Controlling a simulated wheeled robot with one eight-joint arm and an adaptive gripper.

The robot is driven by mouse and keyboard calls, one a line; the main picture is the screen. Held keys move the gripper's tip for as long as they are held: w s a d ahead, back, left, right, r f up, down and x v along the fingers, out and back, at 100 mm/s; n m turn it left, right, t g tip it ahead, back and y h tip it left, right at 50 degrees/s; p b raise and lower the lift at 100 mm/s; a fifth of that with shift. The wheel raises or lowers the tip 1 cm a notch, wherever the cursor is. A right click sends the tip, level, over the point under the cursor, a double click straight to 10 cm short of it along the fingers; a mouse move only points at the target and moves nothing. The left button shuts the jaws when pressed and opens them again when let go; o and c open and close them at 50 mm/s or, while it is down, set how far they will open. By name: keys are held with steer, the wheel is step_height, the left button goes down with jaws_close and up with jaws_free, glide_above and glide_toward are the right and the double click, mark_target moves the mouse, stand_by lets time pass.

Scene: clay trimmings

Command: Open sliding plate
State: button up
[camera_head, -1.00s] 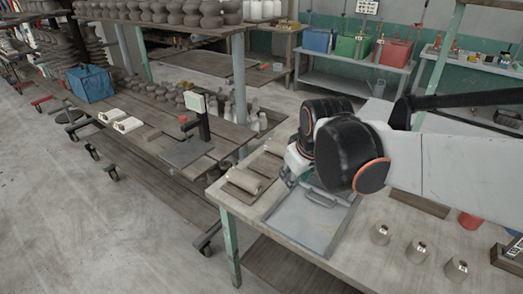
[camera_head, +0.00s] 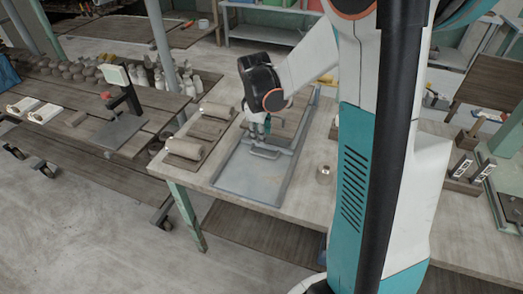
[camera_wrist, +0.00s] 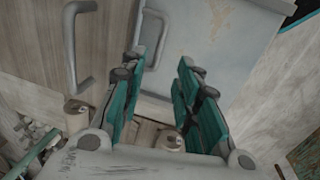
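The sliding plate (camera_head: 240,178) is a flat grey panel in a long grey frame on the wooden table. Its grey bar handle (camera_head: 265,152) is at the far end, and a brown wooden surface shows beyond it. In the wrist view the plate (camera_wrist: 215,45) fills the upper middle, with its handle (camera_wrist: 157,30) beside my left finger. My gripper (camera_head: 260,134) points down just above the handle. In the wrist view its two teal fingers (camera_wrist: 160,88) are apart, with nothing clamped. I cannot tell whether a finger touches the handle.
A second grey handle (camera_wrist: 76,45) sits on a wooden surface in the wrist view. Clay rolls (camera_head: 185,147) lie on boards left of the frame. A small clay cylinder (camera_head: 323,174) stands to its right. The table's front edge (camera_head: 235,203) is close to the plate.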

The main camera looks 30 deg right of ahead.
mark_target(263, 154)
steer(key=f+b, duration=0.1)
steer(key=f, duration=0.2)
steer(key=w+d+f+b, duration=0.1)
steer(key=f, duration=0.3)
steer(key=f+b, duration=0.1)
steer(key=f, duration=0.2)
steer(key=shift+w+d+f, duration=0.15)
steer(key=shift+d+f, duration=0.15)
steer(key=shift+f, duration=0.05)
jaws_close()
